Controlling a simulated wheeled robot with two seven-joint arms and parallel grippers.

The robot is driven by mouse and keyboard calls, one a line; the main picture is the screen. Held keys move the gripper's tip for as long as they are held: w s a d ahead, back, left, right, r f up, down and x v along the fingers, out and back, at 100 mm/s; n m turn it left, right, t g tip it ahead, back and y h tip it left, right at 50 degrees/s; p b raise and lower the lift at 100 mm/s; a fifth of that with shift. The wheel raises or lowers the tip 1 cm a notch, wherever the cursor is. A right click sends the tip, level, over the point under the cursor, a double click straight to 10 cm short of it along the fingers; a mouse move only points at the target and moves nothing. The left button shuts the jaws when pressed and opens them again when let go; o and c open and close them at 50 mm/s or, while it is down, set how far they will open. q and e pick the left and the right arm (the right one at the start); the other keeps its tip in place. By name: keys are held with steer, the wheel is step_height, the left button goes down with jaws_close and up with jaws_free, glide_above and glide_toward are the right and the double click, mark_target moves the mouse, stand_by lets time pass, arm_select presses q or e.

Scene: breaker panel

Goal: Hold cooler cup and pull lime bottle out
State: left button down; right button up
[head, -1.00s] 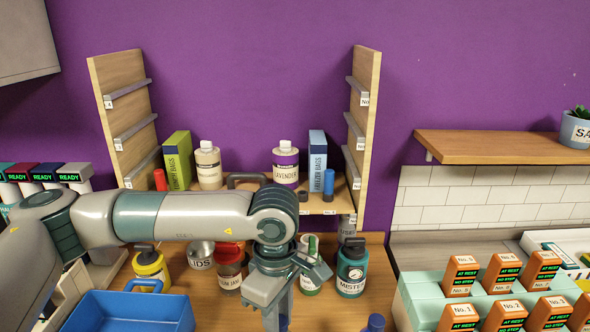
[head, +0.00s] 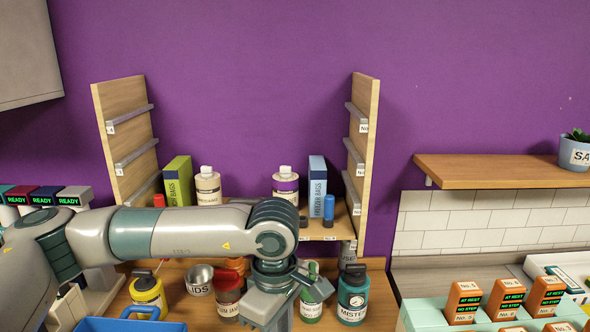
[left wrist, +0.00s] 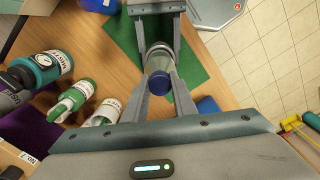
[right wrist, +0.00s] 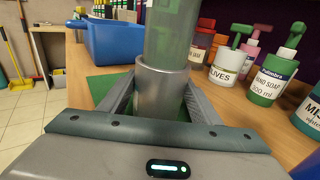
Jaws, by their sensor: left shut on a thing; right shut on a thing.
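The cooler cup (right wrist: 162,92) is a grey metallic sleeve standing upright over a green mat in the right wrist view. My right gripper (right wrist: 160,100) is shut on its sides. The lime bottle (right wrist: 173,35), greenish and see-through, rises from the cup's mouth; its top is cut off there. In the left wrist view the bottle's blue cap (left wrist: 158,81) shows between the fingers of my left gripper (left wrist: 160,92), which is shut on the bottle, above the cup. In the head view my left gripper (head: 268,308) is at the lower middle; bottle and cup are out of sight.
A blue bin (right wrist: 115,42) stands left behind the cup. An olives jar (right wrist: 229,64) and a hand soap bottle (right wrist: 270,78) stand to the right. The green mat (left wrist: 192,55) lies around the cup. A mister bottle (head: 352,297) stands right of my left gripper.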

arm_select(q)
steer(key=shift+r, duration=1.3)
steer(key=shift+r, duration=0.15)
steer(key=shift+r, duration=1.65)
arm_select(e)
steer(key=o, duration=1.2)
steer(key=v, duration=1.2)
steer(key=shift+s, duration=0.1)
